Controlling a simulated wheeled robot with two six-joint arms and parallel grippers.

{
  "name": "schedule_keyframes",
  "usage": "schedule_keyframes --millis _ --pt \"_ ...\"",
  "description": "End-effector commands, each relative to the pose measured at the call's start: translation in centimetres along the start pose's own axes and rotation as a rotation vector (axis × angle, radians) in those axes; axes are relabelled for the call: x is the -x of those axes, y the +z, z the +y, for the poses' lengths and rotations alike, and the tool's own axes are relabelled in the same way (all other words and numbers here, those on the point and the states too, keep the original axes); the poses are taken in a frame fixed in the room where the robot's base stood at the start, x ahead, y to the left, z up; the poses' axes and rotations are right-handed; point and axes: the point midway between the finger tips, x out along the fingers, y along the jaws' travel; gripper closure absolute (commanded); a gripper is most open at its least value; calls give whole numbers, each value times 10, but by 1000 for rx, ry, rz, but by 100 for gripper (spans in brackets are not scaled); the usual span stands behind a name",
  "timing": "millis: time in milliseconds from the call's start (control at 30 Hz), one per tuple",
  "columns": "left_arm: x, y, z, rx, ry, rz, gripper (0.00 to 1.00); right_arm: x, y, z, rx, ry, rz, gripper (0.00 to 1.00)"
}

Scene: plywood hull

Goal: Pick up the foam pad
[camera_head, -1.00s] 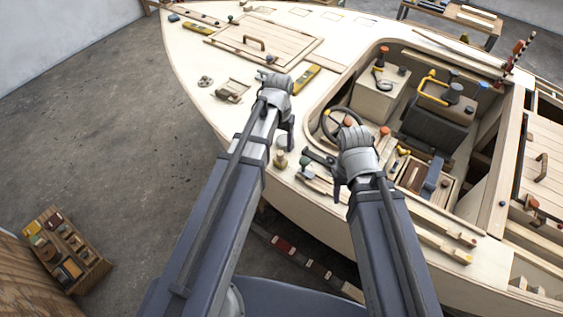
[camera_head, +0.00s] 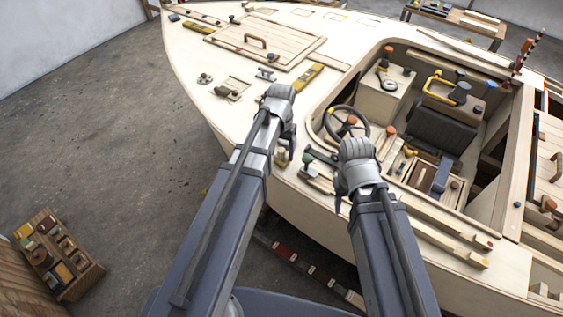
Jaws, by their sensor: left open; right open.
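I cannot make out a foam pad for certain; a dark seat cushion (camera_head: 441,132) lies in the cockpit, but I cannot tell if it is that. My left gripper (camera_head: 286,150) is over the near side deck of the plywood hull (camera_head: 215,105), left of the cockpit. My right gripper (camera_head: 338,190) is over the near deck edge, in front of the steering wheel (camera_head: 347,120). Both are open, with nothing seen in them. Their fingers are small and partly hidden by my wrists.
A hatch (camera_head: 262,45) with a handle is on the foredeck, near a yellow level (camera_head: 308,76). Small tools and fittings lie along the deck. A wooden crate (camera_head: 88,270) of small items stands on the floor at lower left. The floor at left is clear.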

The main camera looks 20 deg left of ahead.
Motion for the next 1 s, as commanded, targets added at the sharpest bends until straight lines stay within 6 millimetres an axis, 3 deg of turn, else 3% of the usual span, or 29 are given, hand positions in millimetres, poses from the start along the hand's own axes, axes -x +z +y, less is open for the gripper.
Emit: schedule_keyframes --millis 133,733,1000 --pt "1 0 0 0 0 0 34 1 0 0 0 0 0 50" --pt "1 0 0 0 0 0 100 1 0 0 0 0 0 50" --pt "1 0 0 0 0 0 100 1 0 0 0 0 0 50"
